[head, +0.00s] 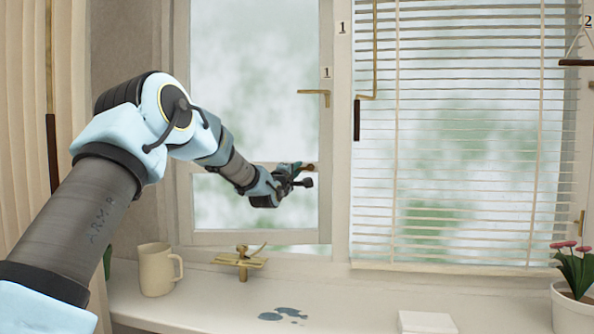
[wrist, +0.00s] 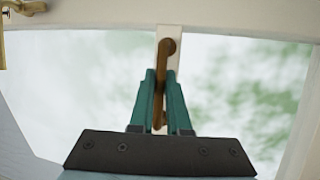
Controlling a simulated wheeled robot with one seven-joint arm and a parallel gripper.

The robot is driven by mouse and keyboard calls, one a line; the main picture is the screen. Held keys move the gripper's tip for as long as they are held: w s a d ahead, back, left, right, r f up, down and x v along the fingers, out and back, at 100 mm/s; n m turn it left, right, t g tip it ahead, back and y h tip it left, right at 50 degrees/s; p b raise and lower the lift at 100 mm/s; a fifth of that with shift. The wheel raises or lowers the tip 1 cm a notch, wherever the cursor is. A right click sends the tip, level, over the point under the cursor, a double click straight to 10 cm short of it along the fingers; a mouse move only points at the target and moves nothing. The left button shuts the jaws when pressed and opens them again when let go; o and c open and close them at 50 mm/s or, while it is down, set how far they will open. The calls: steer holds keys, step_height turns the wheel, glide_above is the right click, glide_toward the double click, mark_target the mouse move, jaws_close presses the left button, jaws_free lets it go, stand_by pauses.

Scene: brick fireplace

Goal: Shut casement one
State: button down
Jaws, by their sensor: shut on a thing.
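Casement one (head: 325,125) is the pale-framed left window, with a "1" on its right stile and another on the frame beside it. A strip of outdoor light shows below its bottom rail, so it looks ajar. A brass lever handle (head: 315,94) sits on its right stile. My gripper (head: 300,172) is at the lower crossbar. In the wrist view, its teal fingers (wrist: 160,78) are closed on either side of a slim brown handle (wrist: 169,47) on a short white upright piece. The handle's lower part lies between the fingers.
A brass stay (head: 240,260) is on the sill below the casement. A cream mug (head: 155,270) stands left, a white block (head: 426,322) and a potted plant (head: 573,300) right. Blue-grey spots mark the sill's middle. Blinds (head: 460,150) with a hanging wand (head: 357,120) cover the right window.

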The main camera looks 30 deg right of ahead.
steer(key=shift+a, duration=0.1)
stand_by(0.4)
steer(key=shift+s+a+f, duration=0.1)
steer(key=shift+a, duration=0.15)
steer(key=s+a+m+g+h+b, duration=0.1)
steer(key=s+a+m+g+h, duration=0.1)
steer(key=s+a, duration=0.5)
steer(key=shift+a+m+g+h, duration=0.3)
steer(key=shift+m+g, duration=0.2)
steer(key=shift+g, duration=0.7)
steer(key=c, duration=1.2)
jaws_free()
steer(key=shift+o, duration=0.2)
steer(key=shift+s, duration=0.1)
steer(key=b+v, duration=0.1)
steer(key=v, duration=0.9)
steer(key=shift+a, duration=0.35)
